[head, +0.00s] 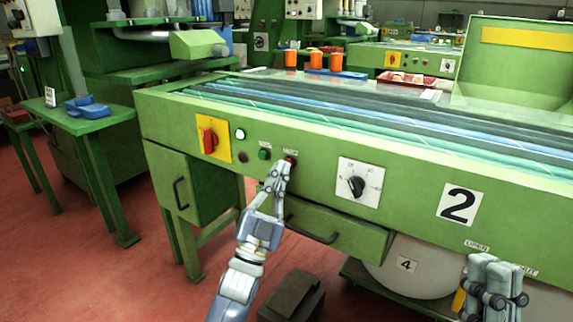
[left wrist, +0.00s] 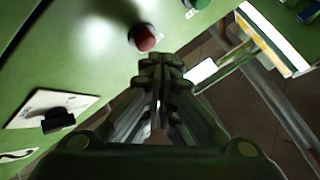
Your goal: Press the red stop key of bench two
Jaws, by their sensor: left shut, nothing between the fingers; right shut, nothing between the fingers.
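The green bench front carries a white plate with the number 2 (head: 459,204). The red stop key (head: 291,158) sits on that front, right of a green key (head: 264,154). My left gripper (head: 284,167) is shut and empty, its tips at or just below the red key, partly covering it. In the left wrist view the red key (left wrist: 143,38) shows just beyond the tips of my left gripper (left wrist: 161,62); I cannot tell whether they touch. My right gripper (head: 497,263) is shut and empty at the lower right, before the bench.
A red rotary switch on a yellow plate (head: 213,138) and a lit white lamp (head: 240,134) lie left of the keys. A black dial (head: 357,186) is to the right. Below are a drawer (head: 330,227) and a cabinet door (head: 172,180). Orange cups (head: 316,60) stand on the bench.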

